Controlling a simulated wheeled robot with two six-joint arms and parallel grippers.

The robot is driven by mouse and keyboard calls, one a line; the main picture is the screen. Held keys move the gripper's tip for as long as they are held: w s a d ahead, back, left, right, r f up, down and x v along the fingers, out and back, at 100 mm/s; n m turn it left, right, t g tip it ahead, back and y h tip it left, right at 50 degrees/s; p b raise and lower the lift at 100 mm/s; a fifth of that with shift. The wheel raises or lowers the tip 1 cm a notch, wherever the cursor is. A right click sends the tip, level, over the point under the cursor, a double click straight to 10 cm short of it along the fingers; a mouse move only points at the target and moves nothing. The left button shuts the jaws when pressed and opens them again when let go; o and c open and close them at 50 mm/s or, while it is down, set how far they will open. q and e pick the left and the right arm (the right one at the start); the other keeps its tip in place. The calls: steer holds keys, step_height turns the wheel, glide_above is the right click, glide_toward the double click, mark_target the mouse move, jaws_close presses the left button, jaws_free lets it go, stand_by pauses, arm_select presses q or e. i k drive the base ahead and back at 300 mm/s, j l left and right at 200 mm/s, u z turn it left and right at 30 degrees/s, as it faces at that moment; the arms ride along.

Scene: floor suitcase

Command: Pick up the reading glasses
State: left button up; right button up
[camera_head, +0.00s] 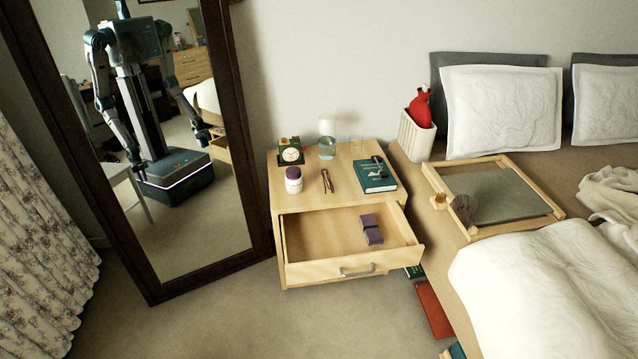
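The nightstand (345,222) stands at the centre with its top drawer open. On its top at the right lies a teal book (374,181). A small dark object (379,162) lies on the book and may be the reading glasses; it is too small to be sure. A thin brown forked object (327,181) lies on the top left of the book; I cannot tell whether it is folded glasses. Neither of my grippers shows directly. My body and arms appear only as a reflection in the mirror at the left, too small to read the fingers.
The open drawer (354,268) juts forward and holds small purple boxes (371,229). A purple-lidded jar (293,180), a clock (290,155) and a glass of water (327,148) crowd the top. A bed tray (495,190) lies on the bed. A red book (433,309) lies on the floor.

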mark_target(328, 177)
steer(key=i+z, duration=0.4)
steer(key=i, duration=0.3)
steer(key=i+j+z, duration=0.2)
steer(key=j, duration=0.15)
steer(key=i+j+z, duration=0.2)
steer(key=j, duration=0.15)
steer(key=j+z, duration=0.2)
steer(key=j, duration=0.15)
steer(key=i+j+z, duration=0.2)
steer(key=j, duration=0.2)
steer(key=k+l+z, duration=0.1)
steer(key=l, duration=0.5)
